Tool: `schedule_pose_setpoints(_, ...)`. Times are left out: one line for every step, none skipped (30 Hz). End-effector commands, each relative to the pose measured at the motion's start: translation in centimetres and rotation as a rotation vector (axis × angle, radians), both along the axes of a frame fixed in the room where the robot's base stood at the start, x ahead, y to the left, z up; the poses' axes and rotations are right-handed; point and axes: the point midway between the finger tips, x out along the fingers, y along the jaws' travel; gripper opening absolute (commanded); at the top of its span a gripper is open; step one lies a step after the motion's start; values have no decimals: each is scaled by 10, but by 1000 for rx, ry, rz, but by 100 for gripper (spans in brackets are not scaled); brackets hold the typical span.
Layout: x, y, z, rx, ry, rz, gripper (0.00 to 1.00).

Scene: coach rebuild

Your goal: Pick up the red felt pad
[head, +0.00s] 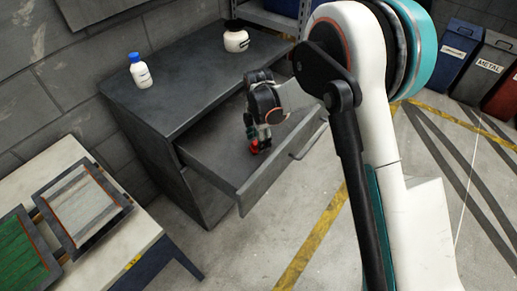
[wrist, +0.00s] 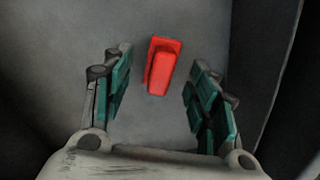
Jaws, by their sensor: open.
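The red felt pad (wrist: 161,66) lies on the grey floor of an open drawer, seen in the wrist view as a flat red piece with a raised red block on it. In the head view it is a small red patch (head: 255,147), partly hidden by my gripper. My gripper (wrist: 157,84) is open, its two teal-padded fingers on either side of the pad's near end. The fingers do not touch the pad in the wrist view. In the head view my gripper (head: 258,135) points down into the drawer. Its height above the pad is hard to tell.
The drawer (head: 207,159) is pulled out from a dark grey cabinet (head: 190,75); its walls stand around my gripper. A pale table (head: 62,165) with framed panels is at the left.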

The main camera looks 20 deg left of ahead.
Motion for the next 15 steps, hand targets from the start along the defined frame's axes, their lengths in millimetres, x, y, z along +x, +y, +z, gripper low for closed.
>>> schedule_pose_setpoints(0,0,-11,0,0,0,53)
schedule_pose_setpoints(0,-1,-15,0,0,0,53)
schedule_pose_setpoints(0,-1,-18,0,0,0,53)
schedule_pose_setpoints(0,-1,-20,0,0,0,53)
schedule_pose_setpoints(0,-1,-20,0,0,0,53)
schedule_pose_setpoints(0,-1,-20,0,0,0,53)
schedule_pose_setpoints(0,-1,-20,0,0,0,53)
schedule_pose_setpoints(0,-1,-20,0,0,0,53)
schedule_pose_setpoints(0,-1,-19,0,0,0,53)
schedule_pose_setpoints(0,-1,-19,0,0,0,53)
schedule_pose_setpoints(0,-1,-19,0,0,0,53)
schedule_pose_setpoints(0,-1,-19,0,0,0,44)
schedule_pose_setpoints(0,-1,-19,0,0,0,37)
schedule_pose_setpoints(0,-1,-19,0,0,0,31)
schedule_pose_setpoints(0,-1,-19,0,0,0,22)
